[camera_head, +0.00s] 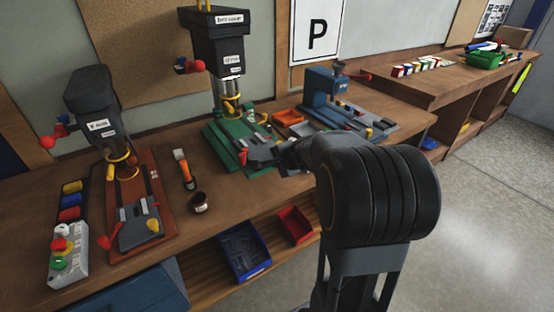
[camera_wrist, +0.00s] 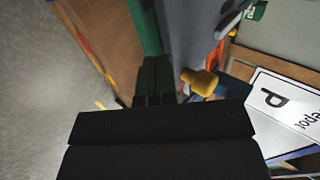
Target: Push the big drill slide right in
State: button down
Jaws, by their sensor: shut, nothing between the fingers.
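The big drill (camera_head: 222,45) has a dark head and stands on a green base (camera_head: 237,164) at the middle of the bench. Its grey slide (camera_head: 261,153) sits at the front of that base, with a red knob (camera_head: 243,158) at its left. My gripper (camera_head: 284,156) is at the right end of the slide, partly hidden by my arm. In the wrist view my gripper (camera_wrist: 154,88) shows as dark fingers, shut and empty, close to a green edge (camera_wrist: 146,28) and a grey surface (camera_wrist: 190,40). I cannot tell whether the fingers touch the slide.
A smaller drill (camera_head: 97,105) on a brown base stands left. A blue machine (camera_head: 328,90) stands right, near an orange tray (camera_head: 288,118). A dark cup (camera_head: 199,203) and an orange-handled tool (camera_head: 184,168) lie between the drills. Bins (camera_head: 245,252) sit on the shelf below.

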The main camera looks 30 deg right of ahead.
jog(key=shift+w, duration=0.35)
